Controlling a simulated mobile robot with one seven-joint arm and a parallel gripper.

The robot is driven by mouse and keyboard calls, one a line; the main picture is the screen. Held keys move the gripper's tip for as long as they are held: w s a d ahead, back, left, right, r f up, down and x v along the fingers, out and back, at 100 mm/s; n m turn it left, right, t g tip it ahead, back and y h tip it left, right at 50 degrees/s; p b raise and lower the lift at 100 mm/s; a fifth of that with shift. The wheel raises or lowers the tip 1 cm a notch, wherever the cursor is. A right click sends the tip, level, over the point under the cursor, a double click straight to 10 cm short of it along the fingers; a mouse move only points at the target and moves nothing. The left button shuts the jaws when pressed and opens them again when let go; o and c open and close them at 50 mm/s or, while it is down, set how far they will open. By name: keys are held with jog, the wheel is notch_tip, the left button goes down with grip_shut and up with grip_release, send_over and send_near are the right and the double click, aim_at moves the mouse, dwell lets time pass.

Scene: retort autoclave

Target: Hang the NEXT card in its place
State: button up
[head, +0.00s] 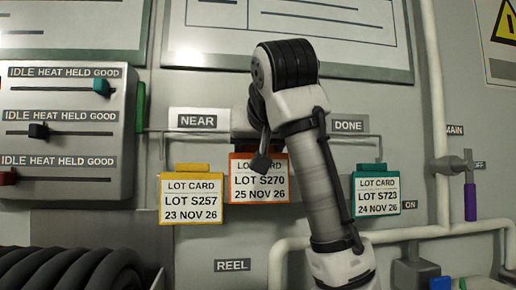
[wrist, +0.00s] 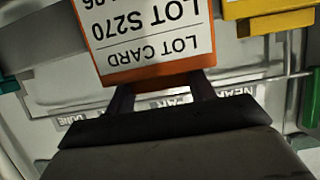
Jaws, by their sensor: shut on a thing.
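An orange-framed lot card (head: 258,190), reading LOT S270, 25 NOV 26, is between the other two cards in the head view. It appears upside down in the wrist view (wrist: 155,40). My gripper (wrist: 162,88) is shut on its top edge. A yellow card (head: 191,203), LOT S257, hangs at left below the NEAR label (head: 197,120). A teal card (head: 376,197), LOT S723, hangs at right below the DONE label (head: 348,126). My arm hides the middle of the rail; a label there is mostly covered. Whether the orange card touches the rail cannot be told.
A slider panel (head: 65,125) stands at left of the cards. Black hose coils (head: 75,270) lie below it. White pipes (head: 440,100) and a valve with a purple handle (head: 470,200) are at right. A REEL label (head: 232,265) is below the cards.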

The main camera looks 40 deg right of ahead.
jog(key=shift+f+b, duration=1.25)
jog(key=shift+f, duration=0.35)
jog(key=o, duration=1.2)
jog(key=shift+r, duration=0.15)
